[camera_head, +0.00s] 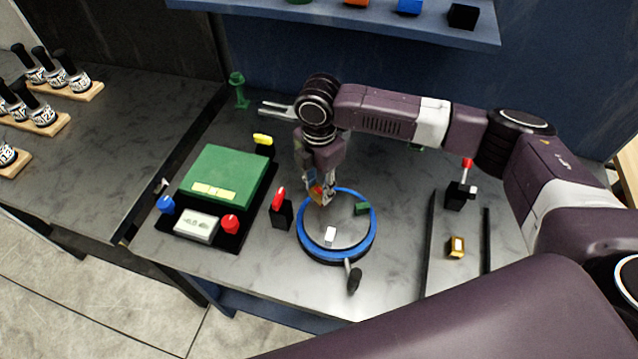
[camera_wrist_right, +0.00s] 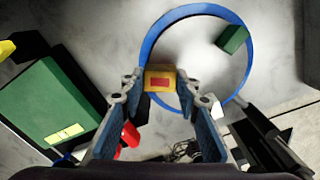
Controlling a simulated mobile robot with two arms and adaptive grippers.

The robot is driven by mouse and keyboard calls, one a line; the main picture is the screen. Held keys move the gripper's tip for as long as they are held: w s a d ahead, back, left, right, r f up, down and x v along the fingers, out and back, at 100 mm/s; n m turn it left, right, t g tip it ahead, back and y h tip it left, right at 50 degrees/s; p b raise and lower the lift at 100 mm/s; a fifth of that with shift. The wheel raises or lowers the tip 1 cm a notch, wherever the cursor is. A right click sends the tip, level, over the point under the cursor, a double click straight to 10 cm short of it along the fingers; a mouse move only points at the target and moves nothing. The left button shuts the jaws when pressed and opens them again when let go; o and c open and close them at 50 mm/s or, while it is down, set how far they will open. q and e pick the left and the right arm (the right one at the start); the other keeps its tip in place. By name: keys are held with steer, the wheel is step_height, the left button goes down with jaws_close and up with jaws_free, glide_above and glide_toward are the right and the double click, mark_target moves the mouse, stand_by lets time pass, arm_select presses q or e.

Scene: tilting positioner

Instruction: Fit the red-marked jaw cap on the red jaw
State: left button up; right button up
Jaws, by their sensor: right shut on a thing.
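My right gripper (camera_head: 322,198) is over the left part of the blue-rimmed round plate (camera_head: 299,236). It is shut on a yellow cap with a red mark (camera_wrist_right: 160,78), seen between the fingertips in the wrist view. In the head view the cap (camera_head: 317,190) is partly covered by the fingers. A green jaw (camera_head: 362,208) is at the plate's right and a white jaw (camera_head: 330,236) at its front. I cannot make out the red jaw; the cap and fingers cover part of the plate. I cannot tell whether the cap touches anything below. My left gripper is not in view.
A black block with a red top (camera_head: 280,207) stands just left of the plate. A handle (camera_head: 353,280) sticks out at the front. Further left is a green-topped box (camera_head: 222,175) with red and blue knobs.

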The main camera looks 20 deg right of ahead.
steer(key=o, duration=1.3)
steer(key=shift+o, duration=0.7)
steer(key=o, duration=0.4)
steer(key=shift+c, duration=0.2)
